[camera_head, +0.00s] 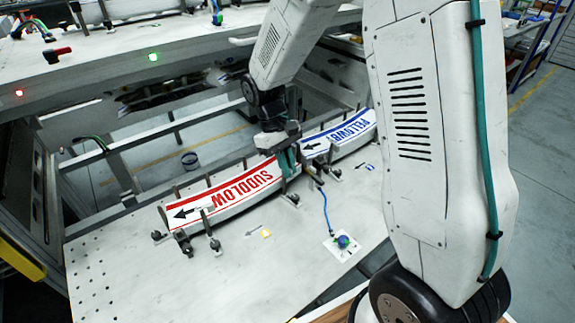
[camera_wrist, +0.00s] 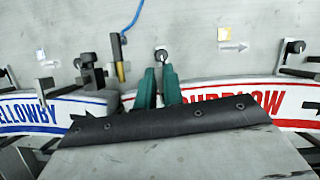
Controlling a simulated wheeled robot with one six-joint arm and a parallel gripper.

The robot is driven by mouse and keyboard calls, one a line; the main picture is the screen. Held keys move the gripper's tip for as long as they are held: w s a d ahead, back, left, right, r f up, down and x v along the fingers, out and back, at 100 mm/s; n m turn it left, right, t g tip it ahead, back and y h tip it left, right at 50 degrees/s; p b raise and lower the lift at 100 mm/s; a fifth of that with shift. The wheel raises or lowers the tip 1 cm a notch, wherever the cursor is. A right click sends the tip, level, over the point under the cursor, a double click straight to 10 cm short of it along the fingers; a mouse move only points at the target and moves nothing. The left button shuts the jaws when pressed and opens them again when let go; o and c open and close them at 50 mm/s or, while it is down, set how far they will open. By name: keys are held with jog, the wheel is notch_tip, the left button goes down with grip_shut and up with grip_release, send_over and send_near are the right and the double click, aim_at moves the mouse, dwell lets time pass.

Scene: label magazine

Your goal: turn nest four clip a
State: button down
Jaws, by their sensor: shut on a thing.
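My gripper (camera_head: 288,165) is down near the red plate's end, close to where the two plates meet. The clip's lower part is hidden between the fingers.
Other clips with dark knobs (camera_head: 212,243) stand along the plates' front edge. A blue cable (camera_head: 324,205) runs to a button on a white base (camera_head: 343,241). A dark post (camera_wrist: 92,73) stands left of my fingers. The front bench surface is mostly clear.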

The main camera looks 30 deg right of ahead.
jog(key=c, duration=1.5)
grip_release()
jog(key=v, duration=0.8)
jog(key=shift+f, duration=0.1)
jog(key=s+r+m+t, duration=0.1)
jog(key=s+r+t, duration=0.1)
jog(key=s, duration=0.6)
jog(key=s+d+r+m+t+y, duration=0.1)
jog(key=s+r, duration=0.4)
jog(key=s, duration=0.4)
jog(key=s+r+m+t, duration=0.1)
jog(key=s+r, duration=0.3)
jog(key=s, duration=0.5)
jog(key=shift+s+d+r+m+t, duration=0.3)
jog(key=shift+m+t, duration=0.1)
jog(key=shift+t, duration=0.4)
